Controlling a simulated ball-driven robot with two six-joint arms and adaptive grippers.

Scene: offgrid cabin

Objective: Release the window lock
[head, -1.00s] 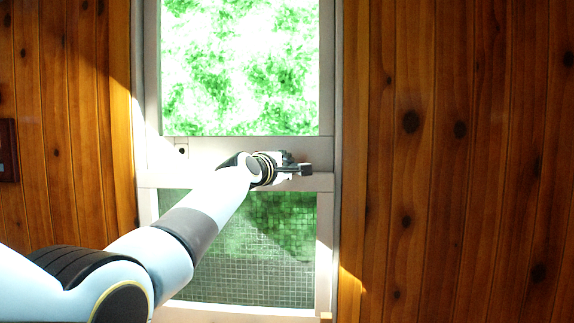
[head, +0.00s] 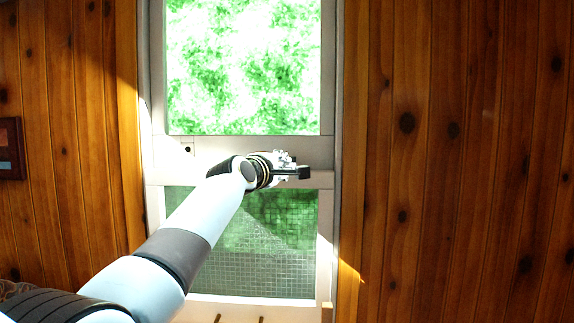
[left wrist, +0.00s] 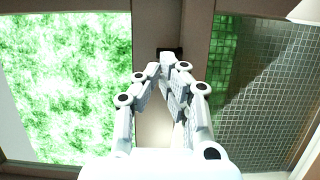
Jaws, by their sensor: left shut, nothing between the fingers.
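The window (head: 243,150) has a bright upper pane and a lower part with a mesh screen. A small dark block (head: 304,173), which looks like the window lock, sits on the pale middle rail at its right side. It also shows in the left wrist view (left wrist: 172,51), just beyond the fingertips. My left gripper (head: 290,168) reaches across the rail from the left. Its fingers are shut with nothing between them, and the tips (left wrist: 168,64) are at the block. I cannot tell whether they touch it. My right gripper is out of view.
Wood plank walls (head: 455,160) flank the window. A dark framed picture (head: 10,148) hangs on the left wall. A small plate with a dark hole (head: 187,149) is on the rail's left. The area right of the window is clear.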

